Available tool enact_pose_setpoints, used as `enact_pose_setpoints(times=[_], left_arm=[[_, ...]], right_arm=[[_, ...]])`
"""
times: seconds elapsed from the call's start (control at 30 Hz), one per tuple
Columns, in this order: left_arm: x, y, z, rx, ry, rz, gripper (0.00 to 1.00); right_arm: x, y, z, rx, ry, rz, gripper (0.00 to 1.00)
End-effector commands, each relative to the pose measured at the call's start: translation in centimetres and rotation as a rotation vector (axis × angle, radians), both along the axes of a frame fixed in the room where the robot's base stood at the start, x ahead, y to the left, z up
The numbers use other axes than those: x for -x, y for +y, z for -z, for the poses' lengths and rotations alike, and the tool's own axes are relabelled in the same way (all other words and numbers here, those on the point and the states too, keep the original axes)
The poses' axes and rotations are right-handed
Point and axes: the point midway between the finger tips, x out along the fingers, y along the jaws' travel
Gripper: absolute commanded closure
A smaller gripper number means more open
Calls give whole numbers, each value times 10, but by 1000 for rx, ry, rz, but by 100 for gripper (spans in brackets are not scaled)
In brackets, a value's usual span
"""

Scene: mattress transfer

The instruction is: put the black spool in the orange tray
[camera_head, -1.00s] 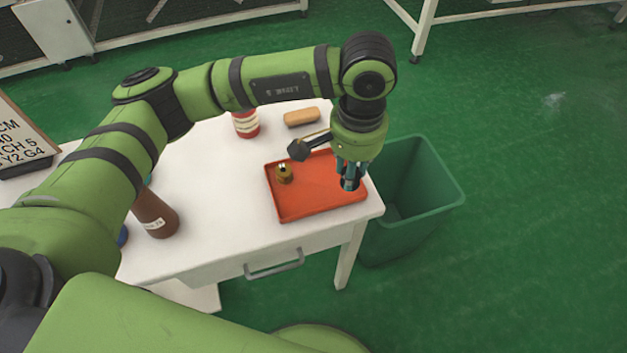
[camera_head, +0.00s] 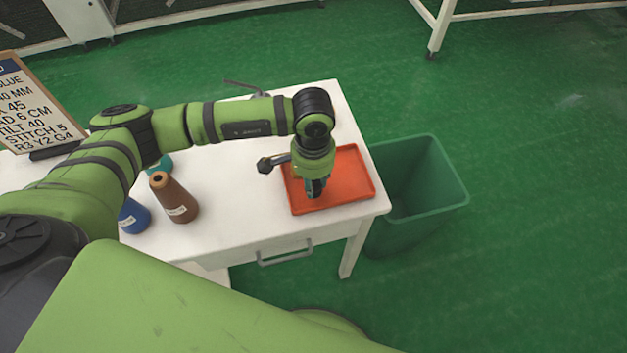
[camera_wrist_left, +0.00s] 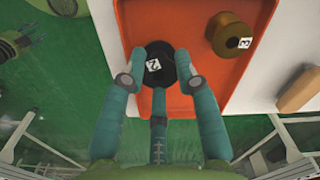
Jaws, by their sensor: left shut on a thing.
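My left gripper (camera_head: 316,190) points down over the left half of the orange tray (camera_head: 358,178) on the white table. In the left wrist view its teal fingers (camera_wrist_left: 158,85) are shut on the black spool (camera_wrist_left: 157,52), which has a white label on its top. The orange tray (camera_wrist_left: 185,18) lies below and around the spool in that view. I cannot tell whether the spool touches the tray floor. A gold-brown spool (camera_wrist_left: 228,36) with a white label stands in the tray beside it, apart from it. In the head view the gripper hides both spools.
A brown cone (camera_head: 175,200), a blue spool (camera_head: 134,216) and a teal object (camera_head: 160,163) stand at the table's left. A sign board (camera_head: 40,105) is behind them. A green bin (camera_head: 425,180) stands right of the table. A tan block (camera_wrist_left: 298,92) lies beside the tray.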

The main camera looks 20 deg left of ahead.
Motion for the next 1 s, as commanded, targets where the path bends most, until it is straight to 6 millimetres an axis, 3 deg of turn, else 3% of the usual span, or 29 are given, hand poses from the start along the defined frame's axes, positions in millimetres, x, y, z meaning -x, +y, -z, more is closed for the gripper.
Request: enact_pose_setpoints(times=[0.2,0.57,0.6,0.63,1.0], left_arm=[[0,-1,20,1,0,0,94],[0,0,24,0,-1,-1,94],[-1,0,24,0,-1,-1,65],[0,0,23,0,-1,-1,59],[0,0,20,0,0,-1,59]], right_arm=[[-3,3,-8,-4,-5,0,60],[-2,5,-2,-7,-3,-1,60],[-1,5,-2,-7,-3,-1,60],[-1,5,-3,-6,-2,-1,60],[2,4,-6,-5,3,-1,60]])
